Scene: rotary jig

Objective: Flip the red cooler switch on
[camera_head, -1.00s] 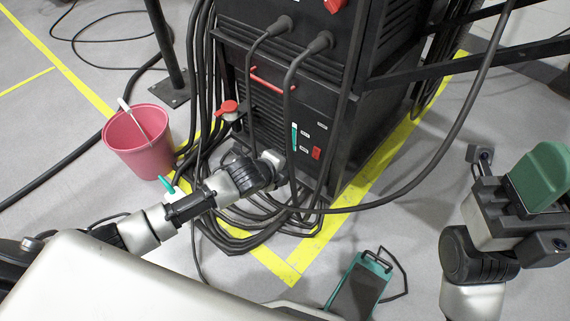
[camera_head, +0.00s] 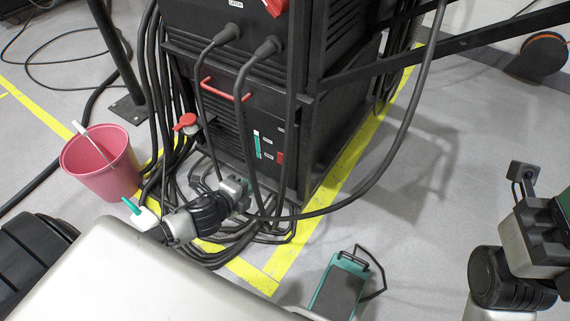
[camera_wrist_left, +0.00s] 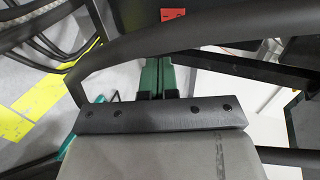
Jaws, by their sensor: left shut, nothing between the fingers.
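The red cooler switch (camera_head: 281,158) is on the lower front panel of the black cabinet (camera_head: 225,115), right of a teal and white gauge strip (camera_head: 257,145). In the left wrist view a red part with a small dark mark (camera_wrist_left: 172,14), probably this switch, is beyond the fingertips. My left gripper (camera_wrist_left: 158,68) has its green fingers together and empty, apart from the red part. In the head view my left wrist (camera_head: 235,190) is low in front of the cabinet, below and left of the switch; its fingertips are not clear there. My right gripper (camera_head: 555,225) is partly cut off at the right edge.
Black cables (camera_head: 190,235) hang and coil around the cabinet's front; one thick hose crosses close in the left wrist view (camera_wrist_left: 200,30). A red bucket (camera_head: 100,165) stands left. A teal device (camera_head: 340,290) lies on the floor. Floor to the right is mostly clear.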

